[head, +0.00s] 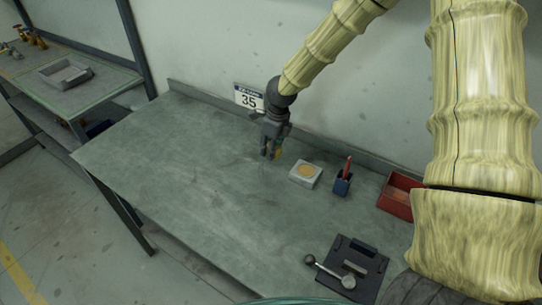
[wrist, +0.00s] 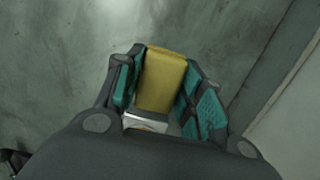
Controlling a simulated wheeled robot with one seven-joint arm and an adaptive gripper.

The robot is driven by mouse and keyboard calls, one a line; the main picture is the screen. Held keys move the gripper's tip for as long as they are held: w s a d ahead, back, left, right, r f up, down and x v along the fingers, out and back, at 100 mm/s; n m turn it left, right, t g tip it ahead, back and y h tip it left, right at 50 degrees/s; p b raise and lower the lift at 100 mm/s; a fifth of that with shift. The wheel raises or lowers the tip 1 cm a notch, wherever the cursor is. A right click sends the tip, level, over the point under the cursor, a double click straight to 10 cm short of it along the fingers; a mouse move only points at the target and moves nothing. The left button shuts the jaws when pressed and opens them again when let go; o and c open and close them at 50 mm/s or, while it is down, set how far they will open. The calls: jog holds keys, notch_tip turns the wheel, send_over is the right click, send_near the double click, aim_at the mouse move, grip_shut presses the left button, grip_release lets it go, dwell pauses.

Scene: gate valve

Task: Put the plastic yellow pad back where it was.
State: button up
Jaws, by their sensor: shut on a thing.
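My gripper (head: 271,152) is over the back part of the workbench, left of a small pale box. In the wrist view its teal-padded fingers (wrist: 160,88) are closed on the sides of a yellow block-like piece, the yellow pad (wrist: 162,80). A whitish surface shows at the pad's near end, partly hidden by the gripper. I cannot tell whether the pad touches the bench.
The pale box with an orange-yellow round top (head: 305,174), a blue pen cup (head: 343,183) and a red bin (head: 397,197) stand to the right. A dark plate with a lever (head: 350,268) lies nearer. The left of the workbench (head: 170,150) is clear. A wall rises behind.

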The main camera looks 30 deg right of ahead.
aim_at(270, 164)
jog(key=shift+w+f+p, duration=0.1)
jog(key=shift+f+p, duration=0.75)
jog(key=shift+f, duration=1.5)
jog(key=shift+f, duration=0.4)
jog(key=shift+s+f+b, duration=0.2)
jog(key=shift+s+b, duration=0.05)
jog(key=shift+b, duration=0.05)
jog(key=o, duration=0.8)
jog(key=shift+o, duration=1.2)
jog(key=shift+w+f, duration=0.15)
jog(key=shift+f, duration=0.05)
jog(key=shift+r, duration=0.15)
